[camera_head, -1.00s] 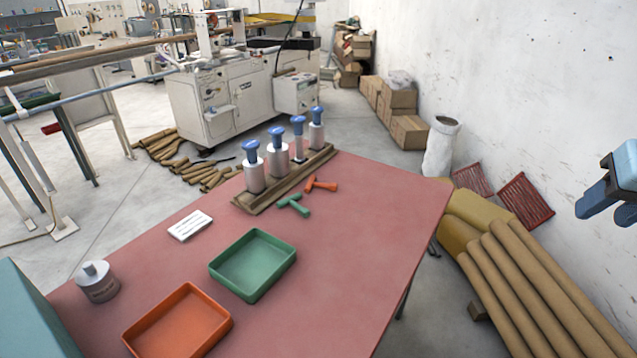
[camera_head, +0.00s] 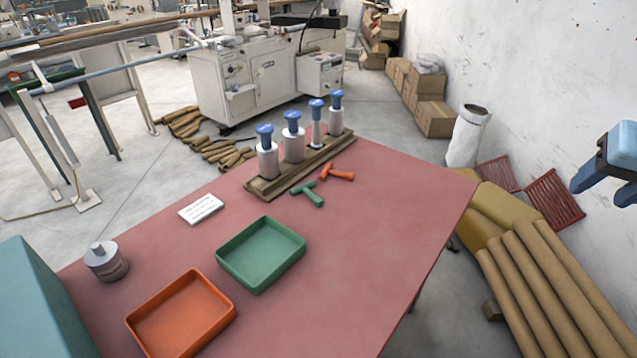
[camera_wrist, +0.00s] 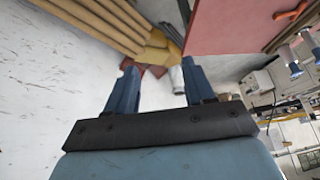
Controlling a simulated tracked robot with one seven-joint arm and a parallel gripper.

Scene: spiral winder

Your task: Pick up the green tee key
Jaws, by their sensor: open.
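The green tee key (camera_head: 309,193) lies on the red table in the head view, in front of the wooden rack and to the left of the orange tee key (camera_head: 338,173). My gripper (camera_head: 604,192) is at the right edge of the head view, over the floor side by the wall, well away from the table. In the wrist view my gripper (camera_wrist: 157,88) is open, with nothing between its two blue fingers. The wrist view shows an orange tee key (camera_wrist: 291,10) at the top right; the green one cannot be made out there.
A wooden rack (camera_head: 262,188) holds several blue-topped white bottles behind the keys. A green tray (camera_head: 285,271), an orange tray (camera_head: 160,338), a white card (camera_head: 201,208) and a grey jar (camera_head: 106,262) stand on the table (camera_head: 385,230). Cardboard tubes (camera_head: 540,290) lie right of the table.

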